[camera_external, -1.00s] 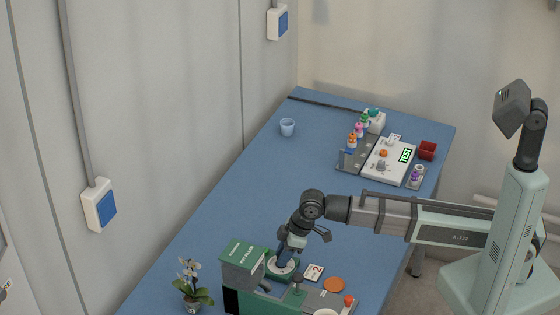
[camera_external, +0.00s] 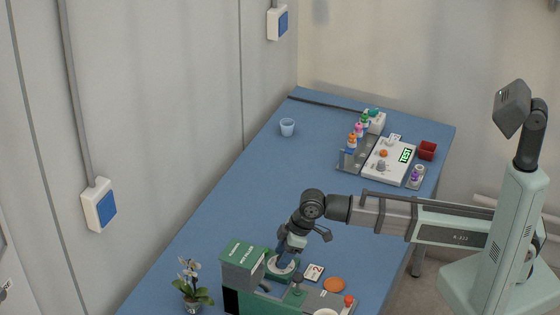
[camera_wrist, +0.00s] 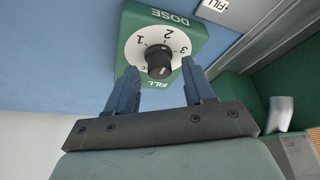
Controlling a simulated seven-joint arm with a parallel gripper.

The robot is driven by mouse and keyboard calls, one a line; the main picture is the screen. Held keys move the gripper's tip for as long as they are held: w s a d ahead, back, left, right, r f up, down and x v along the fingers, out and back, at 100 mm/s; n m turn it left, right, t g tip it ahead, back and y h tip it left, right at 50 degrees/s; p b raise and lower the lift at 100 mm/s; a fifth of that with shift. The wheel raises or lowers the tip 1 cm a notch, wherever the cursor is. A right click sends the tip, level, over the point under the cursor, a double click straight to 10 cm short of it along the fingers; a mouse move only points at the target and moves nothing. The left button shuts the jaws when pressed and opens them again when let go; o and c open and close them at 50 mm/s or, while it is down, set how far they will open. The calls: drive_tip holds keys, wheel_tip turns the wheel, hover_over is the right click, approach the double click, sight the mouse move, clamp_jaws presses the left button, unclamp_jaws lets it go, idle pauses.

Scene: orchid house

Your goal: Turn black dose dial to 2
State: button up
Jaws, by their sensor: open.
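The black dose dial (camera_wrist: 158,62) sits at the centre of a white disc (camera_wrist: 136,50) printed 1, 2 and 3, on a green housing marked DOSE and FILL. The numbers appear upside down in the wrist view. I cannot tell for certain which number the dial points to. My gripper (camera_wrist: 160,76) is open, its two blue fingers on either side of the dial's near edge, with no clear contact. In the external view my gripper (camera_external: 283,258) points down over the white disc (camera_external: 291,269); the black dial is hidden there.
A green machine (camera_external: 244,264) stands just left of my gripper, with an orchid (camera_external: 190,285) beyond. An orange disc (camera_external: 334,285) and a red-topped part (camera_external: 348,301) lie to the right. The blue table's middle is clear.

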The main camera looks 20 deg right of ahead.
drive_tip(key=v, duration=1.3)
drive_tip(key=shift+r, duration=0.3)
drive_tip(key=shift+d, duration=0.1)
